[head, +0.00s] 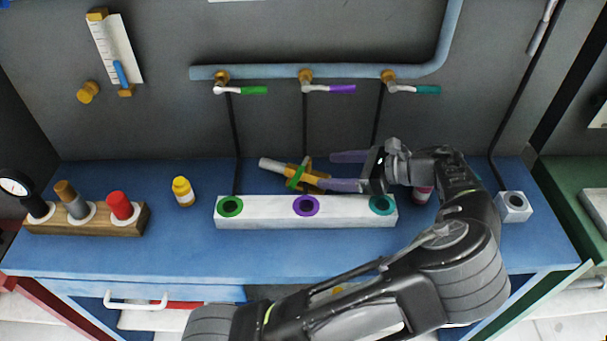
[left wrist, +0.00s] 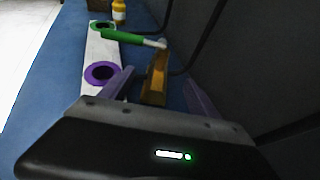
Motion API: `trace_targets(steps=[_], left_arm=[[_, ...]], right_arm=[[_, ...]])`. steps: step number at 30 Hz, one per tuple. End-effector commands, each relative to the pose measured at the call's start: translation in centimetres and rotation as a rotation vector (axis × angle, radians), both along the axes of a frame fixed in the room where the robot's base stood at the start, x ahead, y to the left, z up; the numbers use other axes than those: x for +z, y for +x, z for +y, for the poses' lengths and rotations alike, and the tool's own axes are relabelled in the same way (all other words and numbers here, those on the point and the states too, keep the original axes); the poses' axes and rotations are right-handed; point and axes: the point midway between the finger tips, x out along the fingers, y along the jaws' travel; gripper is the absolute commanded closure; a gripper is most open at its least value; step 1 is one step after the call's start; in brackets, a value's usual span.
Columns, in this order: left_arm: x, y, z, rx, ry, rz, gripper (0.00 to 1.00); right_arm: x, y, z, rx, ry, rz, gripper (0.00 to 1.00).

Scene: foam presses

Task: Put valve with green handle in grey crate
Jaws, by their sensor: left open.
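A loose brass valve with a green handle (head: 299,177) lies on the blue bench just behind the white block. In the left wrist view its brass body (left wrist: 155,82) and green handle (left wrist: 123,37) show, with a pale tip. My left gripper (head: 327,171) reaches in from the right. Its two purple-grey fingers are open, one on each side of the brass body's near end. I cannot tell whether they touch it. My right gripper is not in view. I cannot make out a grey crate in either view.
The white block (head: 265,215) has green, purple and teal ringed holes. Small taps with green (head: 252,90), purple and teal handles hang from the blue pipe (head: 270,71). A yellow bottle (head: 184,191) and a wooden rack (head: 88,222) stand left.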

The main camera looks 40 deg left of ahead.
Motion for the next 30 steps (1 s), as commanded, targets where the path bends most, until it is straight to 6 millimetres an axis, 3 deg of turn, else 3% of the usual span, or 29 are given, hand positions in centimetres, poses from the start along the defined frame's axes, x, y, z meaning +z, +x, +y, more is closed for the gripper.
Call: trace_targets(steps=[5, 16, 24, 30], left_arm=[[-0.6, -0.5, 1.5, 0.003, 0.001, 0.0, 0.29], [-0.8, -0.6, 2.0, 0.003, 0.002, 0.002, 0.29], [-2.1, -1.5, 5.3, 0.005, 0.003, 0.003, 0.29], [-2.8, -1.7, 6.2, 0.001, 0.0, 0.0, 0.29]], right_arm=[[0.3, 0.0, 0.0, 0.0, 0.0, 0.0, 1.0], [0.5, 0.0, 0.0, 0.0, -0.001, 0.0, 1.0], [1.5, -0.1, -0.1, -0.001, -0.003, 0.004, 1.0], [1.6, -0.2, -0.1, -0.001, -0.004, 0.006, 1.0]])
